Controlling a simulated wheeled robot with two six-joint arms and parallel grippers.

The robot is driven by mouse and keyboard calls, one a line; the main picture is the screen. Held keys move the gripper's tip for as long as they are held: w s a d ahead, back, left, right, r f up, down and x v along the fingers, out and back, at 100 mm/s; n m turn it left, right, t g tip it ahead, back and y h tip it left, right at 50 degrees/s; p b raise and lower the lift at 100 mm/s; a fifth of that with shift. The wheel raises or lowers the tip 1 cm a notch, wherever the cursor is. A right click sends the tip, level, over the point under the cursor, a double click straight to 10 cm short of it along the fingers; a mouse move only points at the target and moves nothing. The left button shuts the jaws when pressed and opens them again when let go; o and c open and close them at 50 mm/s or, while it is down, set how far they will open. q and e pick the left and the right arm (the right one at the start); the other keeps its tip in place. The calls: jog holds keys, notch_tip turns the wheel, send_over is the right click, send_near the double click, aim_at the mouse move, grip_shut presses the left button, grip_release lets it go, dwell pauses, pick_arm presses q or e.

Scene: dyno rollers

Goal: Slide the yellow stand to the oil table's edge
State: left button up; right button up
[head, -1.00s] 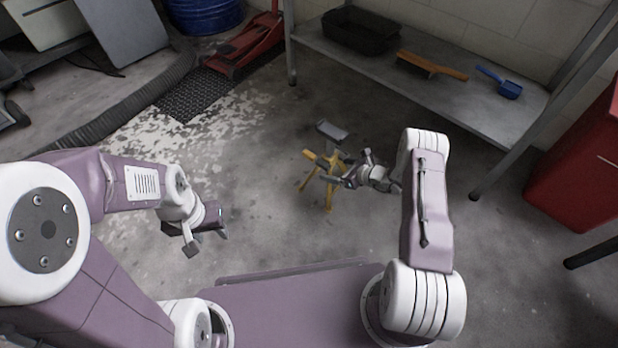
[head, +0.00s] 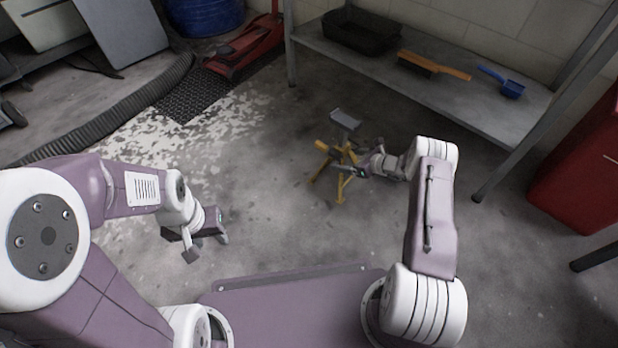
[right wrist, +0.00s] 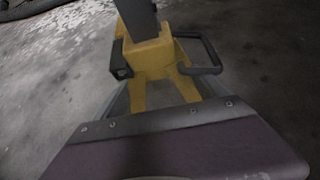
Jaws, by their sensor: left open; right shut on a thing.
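The yellow stand (head: 341,187) stands on the concrete floor with its legs splayed and a grey plate on top. It is in front of the low grey metal table (head: 440,93), apart from it. My right gripper (head: 362,170) is shut on the stand from the right. My left gripper (head: 206,246) is open and empty, low over the floor at the left.
A black tray (head: 358,33), an orange-handled brush (head: 433,65) and a blue scoop (head: 508,87) lie on the table. A red cabinet (head: 585,165) stands at the right, a red floor jack (head: 243,50) at the back. Floor between stand and table is clear.

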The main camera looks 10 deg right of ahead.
jog(key=shift+w+d, duration=0.75)
jog(key=shift+d, duration=0.3)
jog(key=shift+w+d, duration=0.7)
jog(key=shift+d, duration=0.3)
